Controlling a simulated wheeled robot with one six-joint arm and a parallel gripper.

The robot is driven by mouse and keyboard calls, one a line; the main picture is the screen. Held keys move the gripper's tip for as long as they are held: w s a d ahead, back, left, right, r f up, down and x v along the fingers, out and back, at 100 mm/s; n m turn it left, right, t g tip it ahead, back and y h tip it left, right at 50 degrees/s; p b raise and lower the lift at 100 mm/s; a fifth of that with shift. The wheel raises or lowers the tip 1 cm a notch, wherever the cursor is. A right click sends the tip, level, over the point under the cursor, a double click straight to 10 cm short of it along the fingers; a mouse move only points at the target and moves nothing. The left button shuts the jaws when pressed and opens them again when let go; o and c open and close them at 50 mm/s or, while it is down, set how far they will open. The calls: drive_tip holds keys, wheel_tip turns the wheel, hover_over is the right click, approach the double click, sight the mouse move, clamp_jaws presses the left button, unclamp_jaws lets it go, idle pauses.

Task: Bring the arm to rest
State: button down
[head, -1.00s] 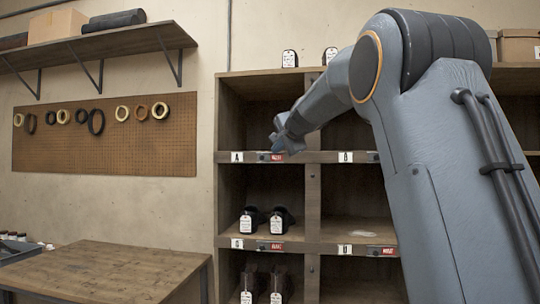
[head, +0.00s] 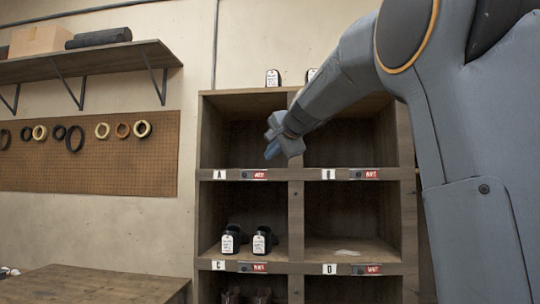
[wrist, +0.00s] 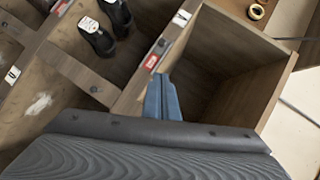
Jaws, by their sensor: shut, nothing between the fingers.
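My gripper (head: 272,150) is in front of the open upper left compartment of the shelf, the one labelled A. Its blue fingers also show in the wrist view (wrist: 162,97), closed together with nothing between them. My grey arm reaches in from the right side of the head view. In the wrist view the empty compartment lies just beyond and to the right of the fingers. I cannot tell whether the fingertips are inside its opening.
The wooden shelf (head: 296,230) has labelled compartments. A pair of dark tagged shoes (head: 248,242) stands in compartment C. Compartments B and D hold no shoes. A wooden table (head: 92,285) is at the lower left. A pegboard (head: 90,175) with rings hangs on the wall.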

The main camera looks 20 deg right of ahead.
drive_tip(key=s+a+f+n+g, duration=0.2)
drive_tip(key=s+a+f, duration=0.15)
drive_tip(key=f, duration=0.85)
drive_tip(key=s+a+f+n+g, duration=0.2)
drive_tip(key=s+f+g, duration=0.15)
drive_tip(key=f, duration=0.85)
drive_tip(key=s+a+f+n+g, duration=0.2)
drive_tip(key=s+f+n, duration=0.15)
drive_tip(key=f, duration=0.85)
drive_tip(key=s+a+f+n+g, duration=0.2)
drive_tip(key=s+f+n+g, duration=0.1)
drive_tip(key=s+f, duration=0.7)
drive_tip(key=s+a+f+n+g, duration=0.1)
drive_tip(key=s+f+n+g, duration=0.2)
drive_tip(key=s+f, duration=0.8)
drive_tip(key=s, duration=0.6)
drive_tip(key=shift+s+a+h, duration=0.3)
drive_tip(key=shift+s+a, duration=0.1)
drive_tip(key=shift+f+g, duration=0.1)
drive_tip(key=shift+g, duration=0.15)
